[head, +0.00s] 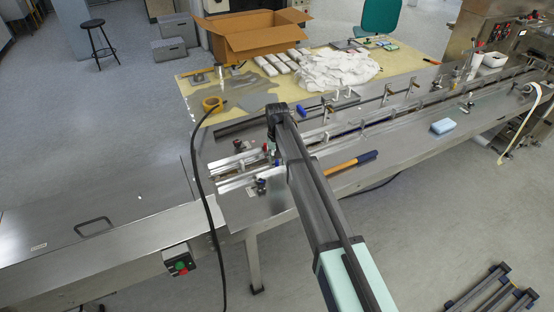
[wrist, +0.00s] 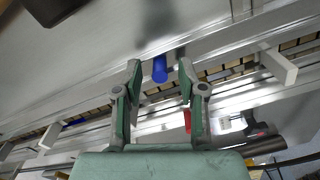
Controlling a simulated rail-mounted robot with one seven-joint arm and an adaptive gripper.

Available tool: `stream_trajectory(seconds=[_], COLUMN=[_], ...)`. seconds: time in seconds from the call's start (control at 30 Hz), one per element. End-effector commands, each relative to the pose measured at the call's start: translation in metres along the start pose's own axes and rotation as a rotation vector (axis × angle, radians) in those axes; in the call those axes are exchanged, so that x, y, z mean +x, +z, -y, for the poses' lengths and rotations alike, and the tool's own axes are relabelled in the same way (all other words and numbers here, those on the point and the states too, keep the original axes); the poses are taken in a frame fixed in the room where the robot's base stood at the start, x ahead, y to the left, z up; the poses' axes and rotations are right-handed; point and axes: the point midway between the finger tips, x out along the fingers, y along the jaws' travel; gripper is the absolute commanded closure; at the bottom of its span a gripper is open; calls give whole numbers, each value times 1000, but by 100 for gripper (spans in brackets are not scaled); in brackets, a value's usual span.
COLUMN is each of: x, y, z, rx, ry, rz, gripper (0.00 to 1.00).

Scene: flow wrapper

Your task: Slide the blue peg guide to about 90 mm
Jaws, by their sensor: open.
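A blue peg (wrist: 159,69) stands out in the wrist view between the fingertips of my gripper (wrist: 158,75). The two green fingers are apart, one on each side of the peg, with a visible gap to it. I cannot tell how far the peg is from the fingertips in depth. In the head view my gripper is over the near-left part of the rail line, mostly hidden behind my arm. A blue piece (head: 301,110) shows just right of my wrist there; I cannot tell whether it is the same peg. No scale reading is legible.
Metal guide rails (head: 345,127) run toward the far right. A yellow-handled tool (head: 351,164) and a light blue block (head: 443,126) lie on the machine's near side. White posts (wrist: 278,66) stand along the rails.

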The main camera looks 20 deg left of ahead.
Motion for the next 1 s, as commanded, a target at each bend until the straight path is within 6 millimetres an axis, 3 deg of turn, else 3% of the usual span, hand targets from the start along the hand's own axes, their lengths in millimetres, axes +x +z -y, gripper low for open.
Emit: stream_trajectory(seconds=[0.03,0.07,0.1,0.17,0.77,0.8,0.87,1.0], x=[0,0,0,0,0,0,0,0], y=[0,0,0,0,11,11,11,11], z=[0,0,0,0,-5,-4,-4,-4], rx=[0,0,0,0,0,0,0,0], ry=[0,0,0,0,0,0,0,0], rz=[0,0,0,0,1,1,1,1], gripper=[60,67,81,100,100,78,60,60])
